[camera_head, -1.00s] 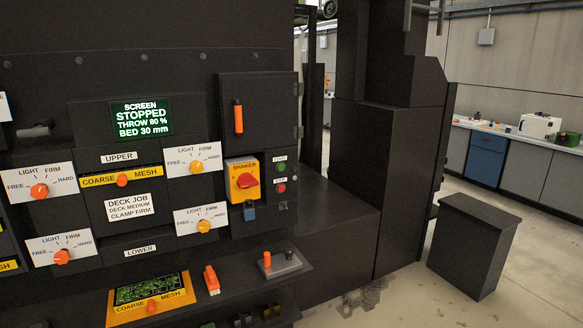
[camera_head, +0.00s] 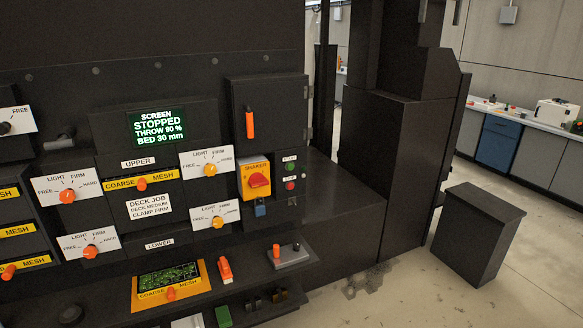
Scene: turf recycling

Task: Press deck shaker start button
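The green start button (camera_head: 290,167) sits on the right of the dark control box, above a red stop button (camera_head: 290,185). Left of them is the shaker switch (camera_head: 258,181), a red rotary handle on a yellow plate, with a blue padlock (camera_head: 260,210) below it. The screen (camera_head: 157,127) reads STOPPED, THROW 80 %, BED 30 mm. Neither of my grippers is in view.
A ledge below the panel holds a coarse mesh tray (camera_head: 171,284), an orange-handled item (camera_head: 225,270) and a grey block with an orange knob (camera_head: 287,256). A dark pedestal (camera_head: 476,232) stands on the floor at right, with open floor around it.

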